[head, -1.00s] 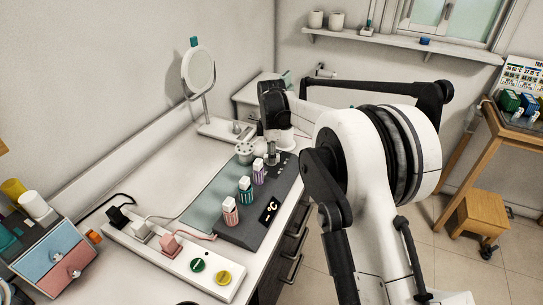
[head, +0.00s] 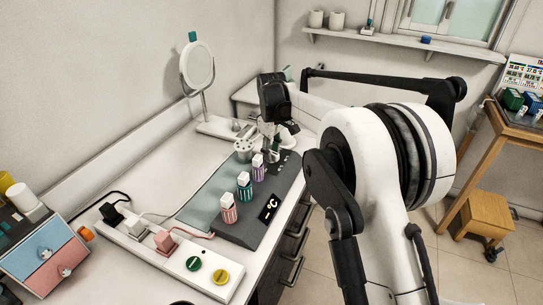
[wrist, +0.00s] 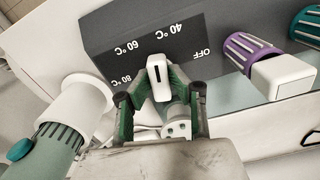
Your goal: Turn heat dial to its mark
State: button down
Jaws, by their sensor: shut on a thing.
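The heat dial (wrist: 158,82) is a white knob with a short black line on its face, seen in the wrist view on a dark control panel (wrist: 110,30). Printed marks OFF, 40 °C, 60 °C and 80 °C lie around it. The black line points roughly up the picture, toward the area between the 60 °C and 40 °C labels. My gripper (wrist: 160,98) has its green-lined fingers on both sides of the knob and is shut on it. In the head view my gripper (head: 271,150) is at the far end of the grey heater unit (head: 238,230), hiding the dial.
Striped rollers in red (head: 229,210), teal (head: 244,188) and purple (head: 258,168) stand on the heater, near its display (head: 270,207). A round mirror (head: 198,65) stands behind. A white power strip (head: 165,262) with plugs lies in front. A white nozzle (wrist: 82,103) is close to my gripper's left.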

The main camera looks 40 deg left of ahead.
aim_at(272, 152)
jog(key=m+b, duration=0.1)
jog(key=m, duration=0.2)
jog(key=shift+m, duration=0.4)
jog(key=m+b, duration=0.1)
jog(key=m, duration=0.2)
jog(key=shift+m, duration=0.3)
jog(key=m, duration=0.3)
jog(key=shift+m+b, duration=0.45)
jog(key=shift+m, duration=1.45)
jog(key=c, duration=1.6)
grip_release()
notch_tip(272, 152, up, 12)
jog(key=shift+r, duration=0.1)
